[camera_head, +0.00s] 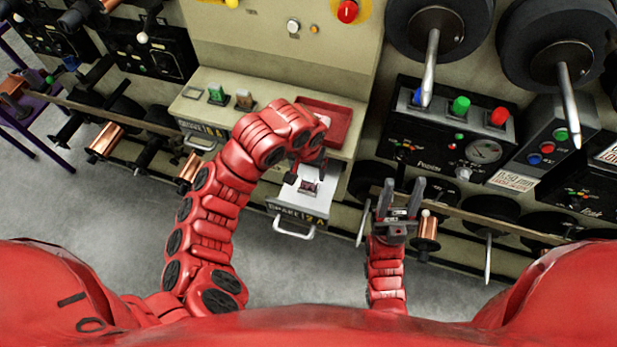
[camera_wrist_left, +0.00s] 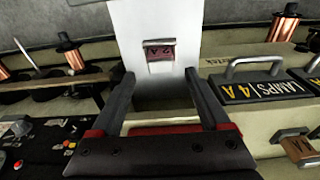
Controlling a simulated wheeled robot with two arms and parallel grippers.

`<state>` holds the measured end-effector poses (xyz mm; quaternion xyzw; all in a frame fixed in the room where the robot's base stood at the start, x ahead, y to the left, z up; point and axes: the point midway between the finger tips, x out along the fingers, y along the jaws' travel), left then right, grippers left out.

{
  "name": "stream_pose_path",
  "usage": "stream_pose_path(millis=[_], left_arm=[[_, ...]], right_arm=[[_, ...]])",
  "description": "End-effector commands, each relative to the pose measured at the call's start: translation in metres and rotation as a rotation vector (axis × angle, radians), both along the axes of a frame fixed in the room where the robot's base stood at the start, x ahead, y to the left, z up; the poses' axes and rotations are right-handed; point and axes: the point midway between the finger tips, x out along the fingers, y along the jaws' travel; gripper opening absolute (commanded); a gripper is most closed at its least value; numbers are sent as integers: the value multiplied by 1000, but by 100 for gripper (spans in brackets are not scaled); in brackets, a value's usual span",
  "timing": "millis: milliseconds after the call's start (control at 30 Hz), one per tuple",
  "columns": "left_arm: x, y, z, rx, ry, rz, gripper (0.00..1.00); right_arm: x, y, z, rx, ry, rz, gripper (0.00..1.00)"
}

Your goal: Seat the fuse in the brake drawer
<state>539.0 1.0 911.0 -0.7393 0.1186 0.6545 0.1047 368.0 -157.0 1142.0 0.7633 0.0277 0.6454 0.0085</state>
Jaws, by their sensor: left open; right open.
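The open brake drawer (camera_head: 295,206) has a pale interior and a front label reading brake 2 A; it also shows in the left wrist view (camera_wrist_left: 130,25). A small fuse with a reddish 2A face (camera_wrist_left: 160,55) is in the drawer and shows in the head view (camera_head: 308,187). I cannot tell how deep it sits. My left gripper (camera_head: 305,173) is open just above the drawer. In the left wrist view its fingers (camera_wrist_left: 160,76) are spread either side, with the fuse beyond their tips. My right gripper (camera_head: 404,194) is open and empty, fingers upward, right of the drawer.
A red tray (camera_head: 340,128) lies on the ledge behind the drawer. A green fuse (camera_head: 216,95) and a brown fuse (camera_head: 244,100) stand left of it. Another labelled drawer (camera_head: 203,134) is at left. Spools and control boxes (camera_head: 455,140) crowd the right; grey floor is clear.

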Motion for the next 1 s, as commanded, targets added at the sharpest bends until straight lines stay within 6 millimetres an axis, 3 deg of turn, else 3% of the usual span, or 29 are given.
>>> stream_pose_path(millis=[100,333,1000], left_arm=[[-2,3,31,5,-3,2,80],[-7,3,58,3,1,1,80],[-8,3,64,2,1,1,80]], right_arm=[[0,0,10,0,0,0,50],[0,0,16,0,0,0,50],[0,0,16,0,0,0,50]])
